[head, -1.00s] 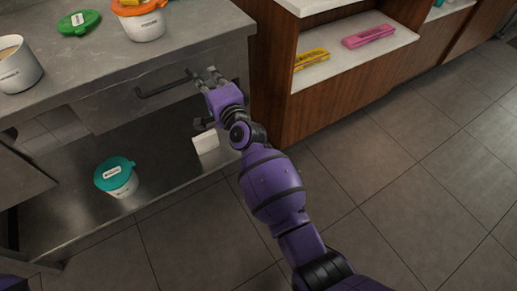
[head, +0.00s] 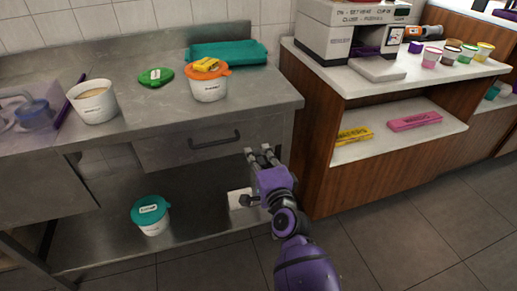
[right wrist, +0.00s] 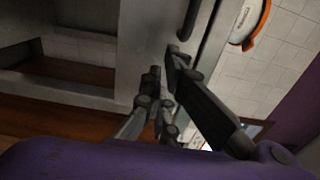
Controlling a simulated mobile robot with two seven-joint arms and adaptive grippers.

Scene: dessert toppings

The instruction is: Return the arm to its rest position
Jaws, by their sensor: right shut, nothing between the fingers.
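My right gripper (head: 261,155) is in front of the steel counter, just right of and below the handle (head: 215,139) of the closed drawer (head: 180,147). Its fingers are shut with nothing between them. The gripper (right wrist: 163,72) also shows in the right wrist view, with the drawer handle (right wrist: 188,20) above it and apart from it. My right arm (head: 290,225) reaches up from the bottom of the head view. My left gripper is not in view.
On the counter (head: 135,125) stand an orange-lidded tub (head: 208,89), an open white tub (head: 94,106), a green lid (head: 156,77) and a teal item (head: 226,53). A teal-lidded tub (head: 152,218) stands on the lower shelf. A wooden cabinet (head: 321,165) is close on the right.

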